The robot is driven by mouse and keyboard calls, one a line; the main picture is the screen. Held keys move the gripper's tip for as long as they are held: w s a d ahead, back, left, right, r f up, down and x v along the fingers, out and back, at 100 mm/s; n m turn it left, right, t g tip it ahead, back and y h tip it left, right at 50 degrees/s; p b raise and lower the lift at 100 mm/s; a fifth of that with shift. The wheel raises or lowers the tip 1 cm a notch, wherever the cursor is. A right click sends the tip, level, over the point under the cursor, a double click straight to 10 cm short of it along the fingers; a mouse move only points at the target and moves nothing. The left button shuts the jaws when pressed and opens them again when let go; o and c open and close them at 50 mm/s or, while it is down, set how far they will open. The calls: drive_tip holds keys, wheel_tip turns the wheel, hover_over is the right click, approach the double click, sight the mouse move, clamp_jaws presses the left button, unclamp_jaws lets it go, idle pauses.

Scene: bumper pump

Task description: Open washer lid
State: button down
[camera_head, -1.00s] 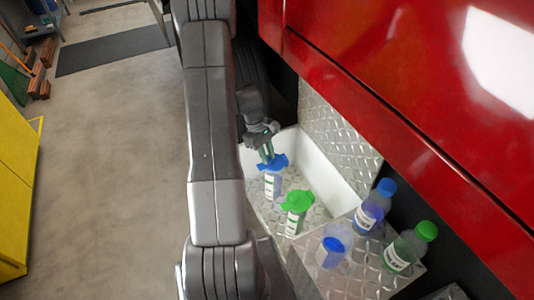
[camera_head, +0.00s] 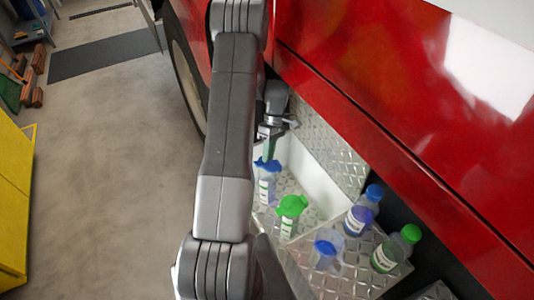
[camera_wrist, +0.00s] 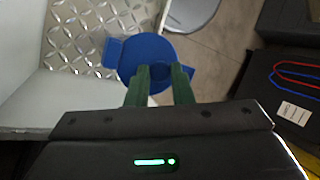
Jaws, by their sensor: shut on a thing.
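A washer reservoir with a blue lid (camera_head: 267,164) stands in the white-walled bay, its pale labelled neck (camera_head: 267,189) below the lid. My gripper (camera_head: 267,154) is at the lid from above, its green fingers shut on the lid's edge. In the wrist view, the blue lid (camera_wrist: 146,58) is round with side tabs. The fingertips of my gripper (camera_wrist: 161,75) are at its near edge. Whether the lid is lifted off its seat is hard to tell. A similar reservoir with a green lid (camera_head: 291,206) stands just in front.
A blue-capped bottle (camera_head: 361,212), a green-capped bottle (camera_head: 398,249) and a clear cup with blue (camera_head: 328,249) stand on the diamond-plate ledge (camera_head: 350,280). The red body panel (camera_head: 400,100) overhangs the bay on the right. Open floor (camera_head: 110,180) lies left.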

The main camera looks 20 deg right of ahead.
idle(0.4)
drive_tip(key=c, duration=1.3)
unclamp_jaws()
drive_tip(key=shift+o, duration=0.2)
